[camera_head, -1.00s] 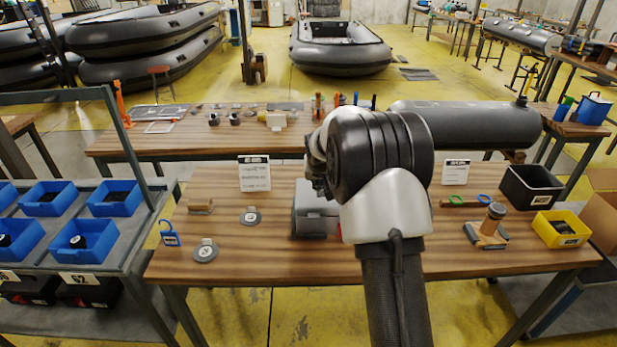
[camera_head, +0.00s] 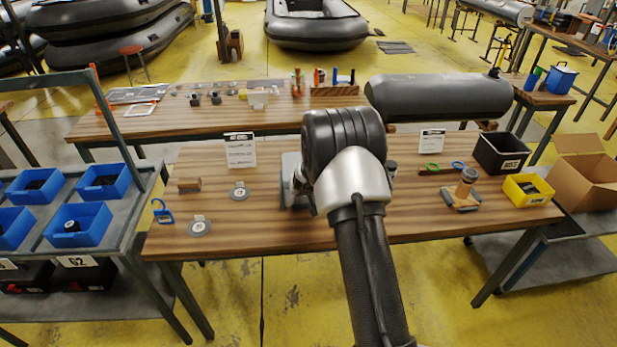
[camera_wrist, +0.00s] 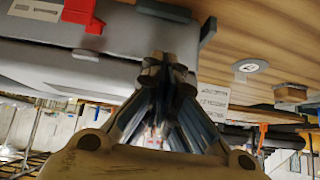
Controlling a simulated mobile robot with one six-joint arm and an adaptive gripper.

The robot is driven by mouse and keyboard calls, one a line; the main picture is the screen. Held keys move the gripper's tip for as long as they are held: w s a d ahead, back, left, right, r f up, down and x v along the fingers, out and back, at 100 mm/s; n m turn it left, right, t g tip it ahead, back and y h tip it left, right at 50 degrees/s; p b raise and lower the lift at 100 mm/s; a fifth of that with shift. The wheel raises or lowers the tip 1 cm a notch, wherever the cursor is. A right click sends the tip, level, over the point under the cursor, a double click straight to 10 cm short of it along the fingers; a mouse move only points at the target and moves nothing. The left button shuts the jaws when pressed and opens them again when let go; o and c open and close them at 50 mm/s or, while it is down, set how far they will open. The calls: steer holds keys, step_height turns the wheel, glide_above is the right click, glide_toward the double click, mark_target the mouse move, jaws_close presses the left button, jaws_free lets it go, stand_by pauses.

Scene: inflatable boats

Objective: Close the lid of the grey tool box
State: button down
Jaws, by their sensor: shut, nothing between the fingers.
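The grey tool box (camera_head: 289,190) stands on the near wooden table, mostly hidden behind my arm in the head view. Only its left part shows there, so the lid's angle cannot be told from that view. In the wrist view the grey tool box (camera_wrist: 60,62) fills the upper left, with a red latch (camera_wrist: 82,14) on it. My gripper (camera_wrist: 168,68) is shut and empty, with its fingertips close beside the box's grey surface. Whether they touch it cannot be told. In the head view my gripper is mostly hidden behind my wrist.
A sign (camera_head: 240,150), grey discs (camera_head: 239,192) and a wooden block (camera_head: 189,185) are left of the box. A black bin (camera_head: 501,153), a yellow bin (camera_head: 527,190) and a wooden-based tool (camera_head: 462,190) are at the right. The table's front middle is clear.

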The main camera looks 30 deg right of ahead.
steer(key=shift+s+d+f+p, duration=0.15)
steer(key=shift+s+f+p, duration=0.15)
steer(key=shift+s, duration=0.05)
stand_by(0.3)
step_height(320, 180, up, 4)
steer(key=r+p, duration=0.1)
steer(key=p, duration=0.2)
steer(key=s+a+f+b, duration=0.1)
steer(key=s+a+f, duration=0.2)
steer(key=s, duration=0.5)
steer(key=shift+s+a+f, duration=0.35)
steer(key=shift+f, duration=0.35)
